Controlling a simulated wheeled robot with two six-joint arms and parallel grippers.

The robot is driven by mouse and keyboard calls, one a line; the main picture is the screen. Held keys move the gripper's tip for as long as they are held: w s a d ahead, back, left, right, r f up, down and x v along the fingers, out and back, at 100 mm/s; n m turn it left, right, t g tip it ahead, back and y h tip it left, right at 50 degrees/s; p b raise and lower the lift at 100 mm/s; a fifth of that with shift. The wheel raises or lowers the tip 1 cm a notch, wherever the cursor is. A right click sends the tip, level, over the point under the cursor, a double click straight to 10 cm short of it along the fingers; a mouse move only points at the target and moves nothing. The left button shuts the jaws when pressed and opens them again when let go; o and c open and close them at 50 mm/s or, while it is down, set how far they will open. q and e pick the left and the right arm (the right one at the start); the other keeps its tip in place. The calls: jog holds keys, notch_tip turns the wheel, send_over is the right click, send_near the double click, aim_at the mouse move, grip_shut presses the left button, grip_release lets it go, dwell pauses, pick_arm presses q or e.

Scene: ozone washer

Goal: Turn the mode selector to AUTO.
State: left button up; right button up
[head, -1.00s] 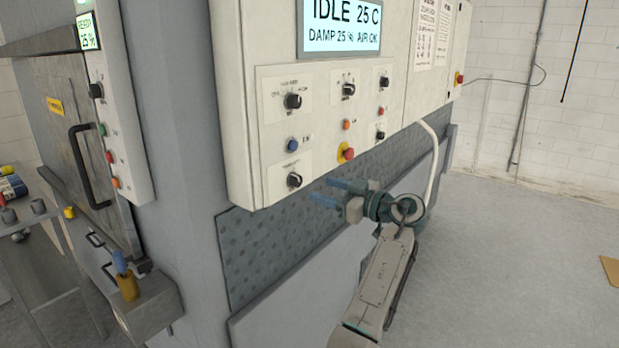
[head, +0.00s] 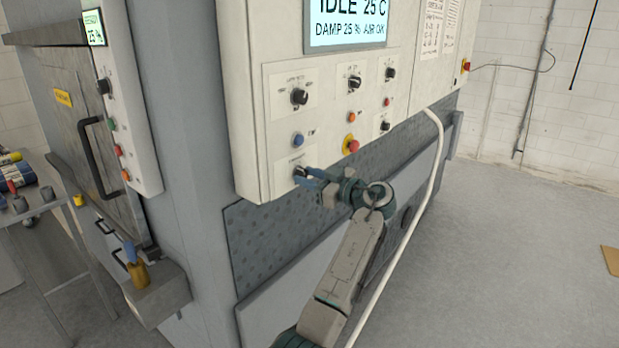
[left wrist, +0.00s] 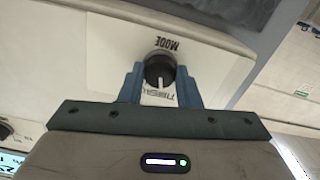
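The mode selector is a dark round knob (head: 300,171) on a white plate, low on the left of the cream control panel. In the left wrist view the knob (left wrist: 160,70) sits under the word MODE, which reads upside down. Its white pointer line points down in that picture, toward a partly hidden label. My left gripper (head: 308,178) is at the knob, its blue fingers pointing at the panel. In the left wrist view the gripper (left wrist: 160,84) has one finger on each side of the knob, seemingly with narrow gaps. My right gripper is out of view.
Other knobs (head: 299,97), a blue button (head: 298,140) and a red button on a yellow collar (head: 351,145) are close above. The display (head: 346,22) reads IDLE 25 C. A white hose (head: 438,150) hangs right of my arm. Open floor lies to the right.

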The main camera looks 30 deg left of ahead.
pick_arm(q)
jog(key=shift+m+b, duration=3.3)
jog(key=shift+m, duration=0.7)
jog(key=o, duration=1)
jog(key=shift+d, duration=0.1)
